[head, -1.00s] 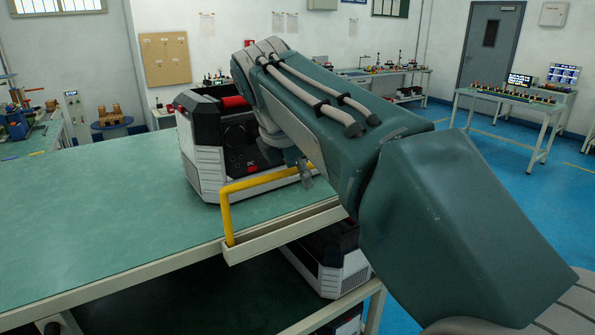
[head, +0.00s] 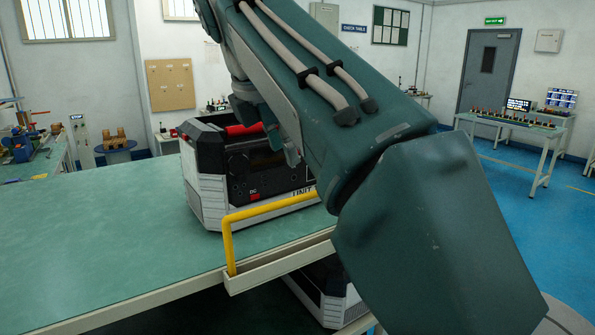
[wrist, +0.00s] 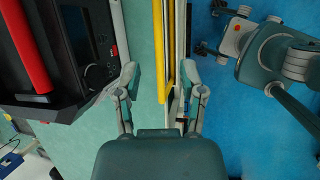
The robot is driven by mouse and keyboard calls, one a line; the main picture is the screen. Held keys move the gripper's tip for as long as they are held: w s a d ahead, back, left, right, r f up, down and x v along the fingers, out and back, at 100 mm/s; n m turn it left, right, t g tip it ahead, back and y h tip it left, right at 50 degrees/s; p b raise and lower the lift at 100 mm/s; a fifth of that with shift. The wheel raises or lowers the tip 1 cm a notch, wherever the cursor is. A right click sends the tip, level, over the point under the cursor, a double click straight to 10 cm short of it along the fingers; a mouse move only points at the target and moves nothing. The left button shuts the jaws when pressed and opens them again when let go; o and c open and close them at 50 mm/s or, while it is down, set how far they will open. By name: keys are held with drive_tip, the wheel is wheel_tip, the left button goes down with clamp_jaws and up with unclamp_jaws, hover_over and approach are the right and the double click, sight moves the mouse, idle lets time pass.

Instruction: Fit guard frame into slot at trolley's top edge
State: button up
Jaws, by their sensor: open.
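The yellow guard frame (head: 268,208) stands upright at the trolley's edge. Its near post (head: 228,250) goes down behind the front lip of the cream slot channel (head: 280,268); how deep it sits I cannot tell. Its far end is hidden behind my arm. The trolley (head: 110,250) has a green top. My gripper (head: 292,150) is above the frame's top bar, partly hidden by my arm. In the wrist view my gripper (wrist: 162,80) is open, with the yellow guard frame (wrist: 159,50) between its fingers in the picture and nothing held.
A white and black instrument box (head: 245,170) with a red handle stands on the trolley top, close to the frame and my gripper. It also shows at left in the wrist view (wrist: 75,60). Another box (head: 330,295) sits below. The left trolley top is clear.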

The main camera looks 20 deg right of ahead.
drive_tip(key=s+d+f+m+y, duration=0.1)
drive_tip(key=s+f+m, duration=0.4)
drive_tip(key=f, duration=0.5)
drive_tip(key=s+d+f+m+t+y, duration=0.1)
drive_tip(key=s+d+f+m, duration=0.1)
drive_tip(key=s+f+m, duration=0.4)
drive_tip(key=s+d+f+m+t+y, duration=0.1)
drive_tip(key=s+d+f+m, duration=0.1)
drive_tip(key=s+f+m, duration=0.4)
wheel_tip(320, 180, down, 8)
drive_tip(key=m, duration=0.4)
drive_tip(key=shift+r+y, duration=0.2)
drive_tip(key=shift+y, duration=0.1)
drive_tip(key=shift+a, duration=0.1)
